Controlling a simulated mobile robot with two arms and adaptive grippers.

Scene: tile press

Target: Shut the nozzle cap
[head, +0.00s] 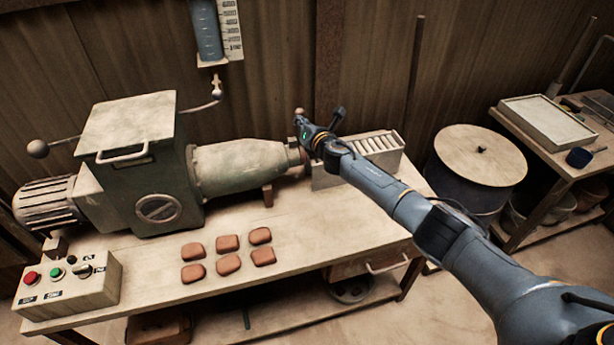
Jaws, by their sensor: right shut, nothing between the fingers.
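The tile press (130,165) stands on the workbench, with its tapered nozzle barrel (240,167) pointing right. My right gripper (302,118) is at the barrel's right end, its fingers shut and empty. A small round knob (299,112) shows right at the fingertips; I cannot tell whether they touch it. The nozzle cap is mostly hidden behind my gripper and wrist, and I cannot tell whether it is open or shut. My left gripper is not in view.
Several red-brown tiles (229,243) lie on the bench front. A control box (70,284) with red and green buttons sits at the left. A slotted rack (374,150) stands behind my right forearm. A lidded drum (480,155) and side table (560,150) are at the right.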

